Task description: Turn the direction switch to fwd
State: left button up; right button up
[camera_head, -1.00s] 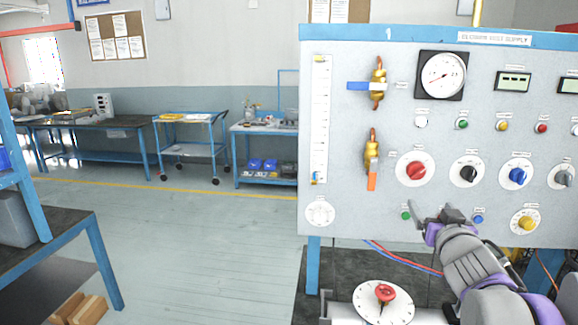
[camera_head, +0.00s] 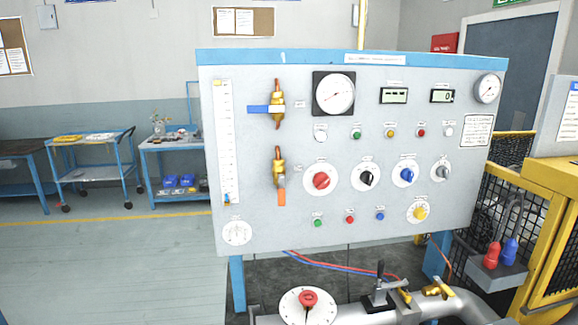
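The grey control panel (camera_head: 455,205) stands upright in front of me. It carries a row of rotary knobs on white dials: a red knob (camera_head: 321,180), a black knob (camera_head: 367,178), a blue knob (camera_head: 407,174) and a grey knob (camera_head: 442,172). A yellow knob (camera_head: 419,213) sits lower right. The labels are too small to read, so I cannot tell which knob is the direction switch. Neither of my grippers is in view, and nothing covers the panel face.
Two brass valves, one with a blue handle (camera_head: 262,109) and one with an orange handle (camera_head: 282,197), are on the panel's left. Below are a pipe (camera_head: 345,314) and a red-knobbed dial (camera_head: 307,300). A yellow mesh guard (camera_head: 552,240) stands right. The left floor is clear.

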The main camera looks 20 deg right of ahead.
aim_at(407, 175)
jog(key=z, duration=1.2)
